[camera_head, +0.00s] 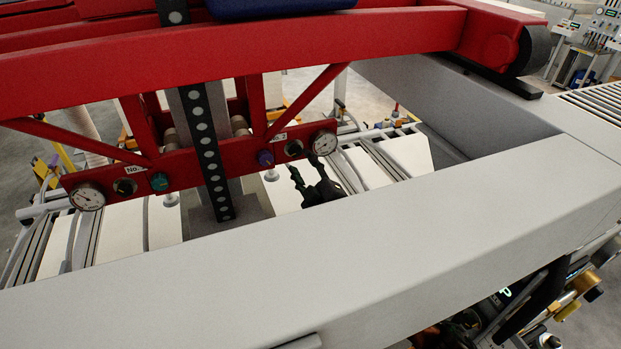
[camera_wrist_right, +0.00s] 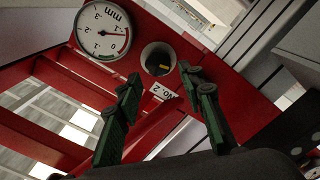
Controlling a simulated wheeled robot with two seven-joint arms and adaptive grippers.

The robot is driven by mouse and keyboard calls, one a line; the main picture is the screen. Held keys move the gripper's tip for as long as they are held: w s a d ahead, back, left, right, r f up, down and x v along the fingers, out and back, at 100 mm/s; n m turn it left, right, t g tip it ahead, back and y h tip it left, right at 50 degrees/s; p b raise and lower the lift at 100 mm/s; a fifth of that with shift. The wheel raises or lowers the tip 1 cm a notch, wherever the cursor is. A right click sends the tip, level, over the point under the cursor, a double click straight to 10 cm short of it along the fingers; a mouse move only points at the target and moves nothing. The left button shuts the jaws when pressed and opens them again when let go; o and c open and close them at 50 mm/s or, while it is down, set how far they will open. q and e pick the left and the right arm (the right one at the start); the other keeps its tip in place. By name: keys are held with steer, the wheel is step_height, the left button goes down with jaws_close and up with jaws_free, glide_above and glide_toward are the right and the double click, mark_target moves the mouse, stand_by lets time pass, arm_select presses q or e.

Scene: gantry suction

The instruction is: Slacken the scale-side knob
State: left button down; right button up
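A red panel (camera_head: 228,160) hangs under the gantry beam. Its right half bears a purple knob (camera_head: 265,158), a dark round knob or socket (camera_head: 293,148) and a white dial gauge (camera_head: 325,142). Its left half bears a teal knob (camera_head: 159,181), another dark round fitting (camera_head: 125,186) and a gauge (camera_head: 87,196). I cannot tell which is the scale-side knob. My right gripper (camera_head: 305,166) is open just below the right fittings. In the wrist view, its spread fingers (camera_wrist_right: 159,76) point toward a dark, pale-rimmed fitting (camera_wrist_right: 158,60) beside the gauge (camera_wrist_right: 102,30), apparently apart from it.
A wide pale beam (camera_head: 300,240) crosses in front of the panel. A dotted black strip (camera_head: 207,150) runs down the column between the panel's halves. White slabs (camera_head: 390,155) and rails lie below. A "No. 2" label (camera_wrist_right: 163,92) shows between my fingers.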

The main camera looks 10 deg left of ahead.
steer(key=v, duration=0.7)
